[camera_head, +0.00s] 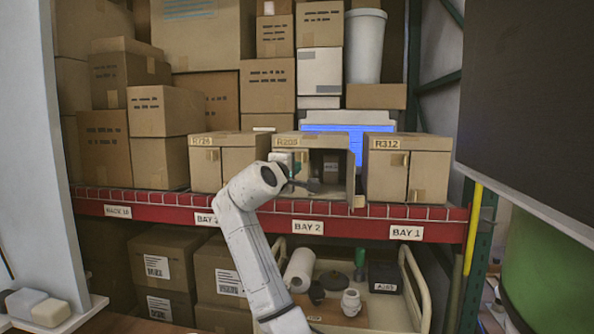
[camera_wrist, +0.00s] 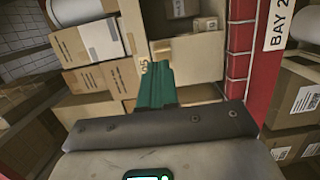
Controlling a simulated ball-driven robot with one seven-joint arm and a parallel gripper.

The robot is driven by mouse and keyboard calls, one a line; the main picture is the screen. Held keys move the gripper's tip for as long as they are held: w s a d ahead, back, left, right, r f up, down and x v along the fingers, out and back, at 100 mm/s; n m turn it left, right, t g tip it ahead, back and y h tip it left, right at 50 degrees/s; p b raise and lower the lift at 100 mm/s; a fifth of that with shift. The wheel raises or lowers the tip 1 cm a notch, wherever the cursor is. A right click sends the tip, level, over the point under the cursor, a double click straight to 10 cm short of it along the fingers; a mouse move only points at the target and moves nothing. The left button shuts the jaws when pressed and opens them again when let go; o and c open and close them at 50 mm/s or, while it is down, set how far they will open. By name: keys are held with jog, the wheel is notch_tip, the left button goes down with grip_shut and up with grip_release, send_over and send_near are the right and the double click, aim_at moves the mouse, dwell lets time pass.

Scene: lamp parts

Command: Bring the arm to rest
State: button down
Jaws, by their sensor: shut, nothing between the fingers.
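My arm (camera_head: 246,235) reaches up from the lower middle of the head view, its wrist in front of the box marked R205 (camera_head: 285,142) on the shelf. My gripper (camera_wrist: 155,70) shows in the wrist view as green fingers lying together, shut, with nothing held. In the head view the gripper is small and partly hidden by the wrist, close to the box's open front. The box's right door (camera_head: 350,180) stands open, and a small carton (camera_head: 330,168) shows inside. In the wrist view the fingers overlap the box's labelled face; I cannot tell whether they touch it.
Closed boxes R726 (camera_head: 205,165) and R312 (camera_head: 408,165) flank the open one. A red shelf beam (camera_head: 270,208) runs below them. A cart (camera_head: 405,305) beneath holds a white roll (camera_head: 299,270) and other parts. A dark panel (camera_head: 530,100) stands at the right.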

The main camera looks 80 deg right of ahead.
jog(key=shift+s+a, duration=0.15)
jog(key=shift+a, duration=0.95)
jog(key=w+a+f+t+y, duration=0.2)
jog(key=w+a+f, duration=0.2)
jog(key=f, duration=0.5)
jog(key=w+a+f+t+y, duration=0.2)
jog(key=w+a+f, duration=0.1)
jog(key=f, duration=0.6)
jog(key=w+a+f+n+t+y, duration=0.15)
jog(key=a+f+y, duration=0.35)
jog(key=a+f, duration=1.15)
jog(key=s+a+f+y, duration=0.45)
jog(key=a+f, duration=0.55)
jog(key=f, duration=0.3)
jog(key=s+a+f+g+y, duration=0.1)
jog(key=s+a+f+y, duration=0.1)
jog(key=s+a, duration=0.4)
jog(key=s+a+f+g+y, duration=0.1)
jog(key=s+a+f+y, duration=0.1)
jog(key=s+a+f, duration=0.3)
jog(key=s+a+m, duration=0.1)
jog(key=s+a, duration=0.1)
jog(key=s, duration=0.1)
jog(key=shift+s+f+g, duration=0.2)
jog(key=shift+s+g, duration=0.05)
jog(key=shift+g, duration=0.1)
